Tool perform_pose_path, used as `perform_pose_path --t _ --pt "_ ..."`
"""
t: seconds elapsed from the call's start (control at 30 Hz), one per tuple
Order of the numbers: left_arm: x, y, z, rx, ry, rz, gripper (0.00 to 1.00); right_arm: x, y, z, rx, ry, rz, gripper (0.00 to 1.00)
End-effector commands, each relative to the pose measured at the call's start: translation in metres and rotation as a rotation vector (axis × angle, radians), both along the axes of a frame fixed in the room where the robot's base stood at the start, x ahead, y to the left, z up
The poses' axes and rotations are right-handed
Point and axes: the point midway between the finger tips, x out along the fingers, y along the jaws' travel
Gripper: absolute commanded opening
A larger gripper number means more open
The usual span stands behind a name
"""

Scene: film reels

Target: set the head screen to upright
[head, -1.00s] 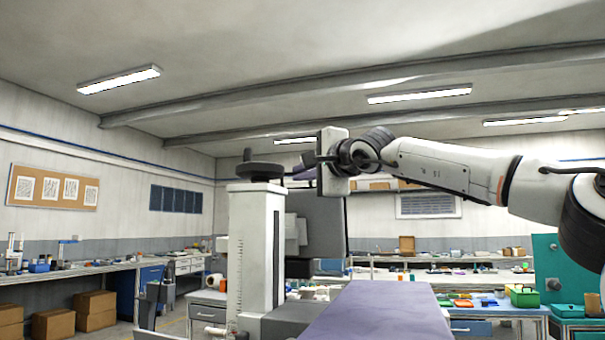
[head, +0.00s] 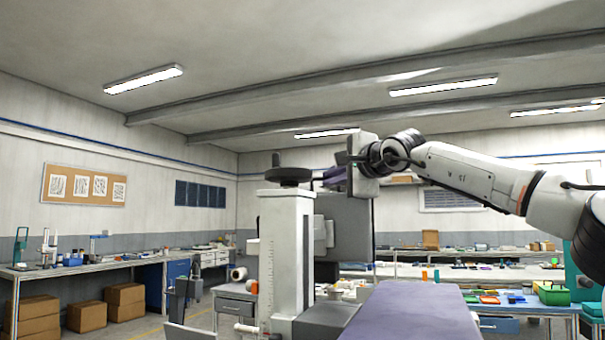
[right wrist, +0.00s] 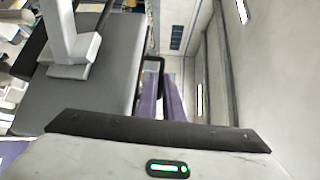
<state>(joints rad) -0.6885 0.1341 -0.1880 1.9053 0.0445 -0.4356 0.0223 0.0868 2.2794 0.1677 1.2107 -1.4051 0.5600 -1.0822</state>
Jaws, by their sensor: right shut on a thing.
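The head screen (head: 345,228) is a dark grey panel beside a white column with a scale (head: 287,255), behind the head end of a purple padded table (head: 412,315). In the head view it looks about upright; any small tilt I cannot tell. My right gripper (right wrist: 160,98) is shut there, apparently on this handle; the exact contact is small. My left gripper is out of view.
A dark handwheel (head: 288,175) tops the column, close left of my right gripper. Benches with tools and boxes line the back and left wall. Cardboard boxes (head: 125,305) stand on the floor at left. The space above the table is clear.

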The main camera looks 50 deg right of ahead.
Motion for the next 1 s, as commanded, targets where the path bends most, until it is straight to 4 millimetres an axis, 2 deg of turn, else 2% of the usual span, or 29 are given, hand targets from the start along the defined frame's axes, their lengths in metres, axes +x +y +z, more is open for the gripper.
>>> perform_pose_path --t 0.27,0.3,0.33,0.67,0.83,1.0 --pt "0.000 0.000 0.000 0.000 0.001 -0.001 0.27 -0.004 -0.004 0.004 -0.006 -0.008 -0.008 0.00" --pt "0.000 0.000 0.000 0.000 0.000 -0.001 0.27 -0.004 -0.004 0.004 -0.007 -0.009 -0.008 0.10" --pt "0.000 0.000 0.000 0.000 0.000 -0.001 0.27 -0.004 -0.004 0.005 -0.007 -0.009 -0.008 0.14" --pt "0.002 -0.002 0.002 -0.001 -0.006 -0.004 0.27 -0.002 0.000 0.003 -0.004 -0.006 -0.002 0.14" --pt "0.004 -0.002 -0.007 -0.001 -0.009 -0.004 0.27 -0.018 0.007 0.003 -0.005 -0.009 -0.002 0.14" --pt "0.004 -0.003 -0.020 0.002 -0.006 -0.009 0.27 -0.049 0.020 0.004 -0.006 -0.010 -0.003 0.14"
